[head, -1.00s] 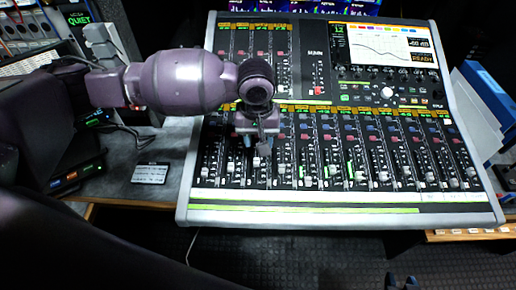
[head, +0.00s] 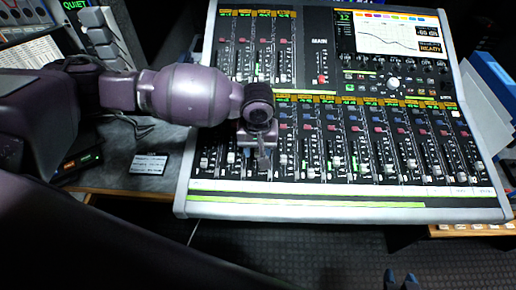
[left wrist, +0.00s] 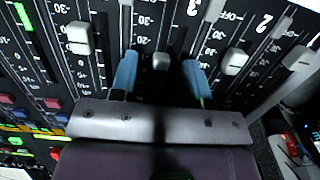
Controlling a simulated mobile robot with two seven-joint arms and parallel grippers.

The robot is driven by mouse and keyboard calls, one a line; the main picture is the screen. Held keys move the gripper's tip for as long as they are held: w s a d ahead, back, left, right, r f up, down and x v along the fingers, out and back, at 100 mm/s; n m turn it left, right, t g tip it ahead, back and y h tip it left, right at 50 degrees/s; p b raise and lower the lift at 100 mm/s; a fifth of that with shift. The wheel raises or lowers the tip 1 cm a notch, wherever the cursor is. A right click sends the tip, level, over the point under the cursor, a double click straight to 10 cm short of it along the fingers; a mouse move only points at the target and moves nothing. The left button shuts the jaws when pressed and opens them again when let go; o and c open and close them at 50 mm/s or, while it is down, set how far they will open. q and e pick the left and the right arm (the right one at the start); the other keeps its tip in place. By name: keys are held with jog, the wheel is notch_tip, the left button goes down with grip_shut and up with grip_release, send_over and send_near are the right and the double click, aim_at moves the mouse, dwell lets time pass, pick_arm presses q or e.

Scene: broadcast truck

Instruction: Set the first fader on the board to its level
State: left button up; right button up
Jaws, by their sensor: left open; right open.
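The mixing board (head: 340,205) fills the middle of the head view, with a lower row of faders. The leftmost fader cap (head: 204,162) sits low in its slot, left of my left gripper (head: 255,160). The left gripper reaches down over the strips near the board's left side. In the left wrist view, its blue fingertips (left wrist: 161,75) are open, with one pale fader cap (left wrist: 161,61) between them. I cannot tell whether they touch it. Strip numbers 3 and 2 show there. My right gripper (head: 400,280) shows only as blue tips at the bottom edge, open, away from the board.
A screen (head: 390,38) at the board's upper right shows a curve and the word READY. A small dark card (head: 149,164) with white text lies on the desk left of the board. White sheets (head: 485,110) stand at the right. My left arm covers the board's left middle.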

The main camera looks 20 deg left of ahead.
pick_arm(q)
jog(key=shift+f, duration=0.2)
pick_arm(e)
jog(key=shift+w, duration=0.1)
pick_arm(q)
jog(key=c, duration=0.7)
grip_shut()
pick_arm(e)
jog(key=shift+s+f, duration=0.3)
jog(key=shift+s, duration=0.2)
